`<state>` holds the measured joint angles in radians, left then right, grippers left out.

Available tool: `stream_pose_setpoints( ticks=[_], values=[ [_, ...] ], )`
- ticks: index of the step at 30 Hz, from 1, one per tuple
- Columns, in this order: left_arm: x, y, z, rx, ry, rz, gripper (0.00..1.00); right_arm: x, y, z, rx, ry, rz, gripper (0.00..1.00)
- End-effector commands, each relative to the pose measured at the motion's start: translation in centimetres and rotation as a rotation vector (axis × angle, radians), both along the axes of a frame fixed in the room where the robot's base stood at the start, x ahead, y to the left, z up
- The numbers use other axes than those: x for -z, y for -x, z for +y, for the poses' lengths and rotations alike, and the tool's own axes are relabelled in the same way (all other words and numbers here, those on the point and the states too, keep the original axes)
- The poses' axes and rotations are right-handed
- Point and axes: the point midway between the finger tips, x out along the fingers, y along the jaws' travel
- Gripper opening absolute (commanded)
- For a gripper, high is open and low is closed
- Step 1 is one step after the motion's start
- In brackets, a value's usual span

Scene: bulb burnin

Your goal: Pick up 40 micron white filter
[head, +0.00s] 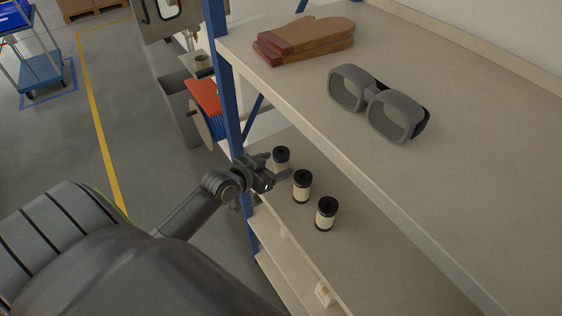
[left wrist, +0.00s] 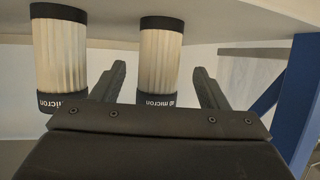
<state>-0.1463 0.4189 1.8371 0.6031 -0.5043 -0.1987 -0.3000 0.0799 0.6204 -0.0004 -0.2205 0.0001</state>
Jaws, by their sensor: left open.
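Three white pleated filters with black end caps stand in a row on the lower shelf in the head view: a far one (head: 281,157), a middle one (head: 302,187) and a near one (head: 326,214). My left gripper (head: 275,177) is open beside the far and middle ones, at the shelf's front edge. In the left wrist view, one filter (left wrist: 160,58) shows between and beyond the spread fingers of my left gripper (left wrist: 159,72). Another filter (left wrist: 62,58) is left of the fingers. Both labels read "micron"; their numbers are partly hidden or too small to read. My right gripper is not in view.
The upper shelf (head: 440,180) overhangs the filters and carries brown mitts (head: 305,42) and grey goggles (head: 375,103). A blue rack post (head: 226,95) stands close to my left gripper. The lower shelf's bare surface (head: 375,255) extends right of the filters.

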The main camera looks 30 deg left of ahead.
Motion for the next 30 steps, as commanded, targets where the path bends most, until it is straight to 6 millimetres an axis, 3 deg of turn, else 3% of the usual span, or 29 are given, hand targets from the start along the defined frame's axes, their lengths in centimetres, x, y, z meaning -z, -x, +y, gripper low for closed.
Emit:
stream_pose_setpoints(
  ticks=[9,18,30],
  values=[
    [1.5,-3.0,-0.7,-0.001,0.003,-0.001,0.68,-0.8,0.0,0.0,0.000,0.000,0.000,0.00],
    [1.6,-3.2,-0.7,0.000,0.000,-0.002,0.68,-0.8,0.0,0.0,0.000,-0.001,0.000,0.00],
    [1.6,-3.2,-0.7,0.000,0.000,-0.002,0.19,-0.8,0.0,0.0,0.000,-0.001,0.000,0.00]
  ],
)
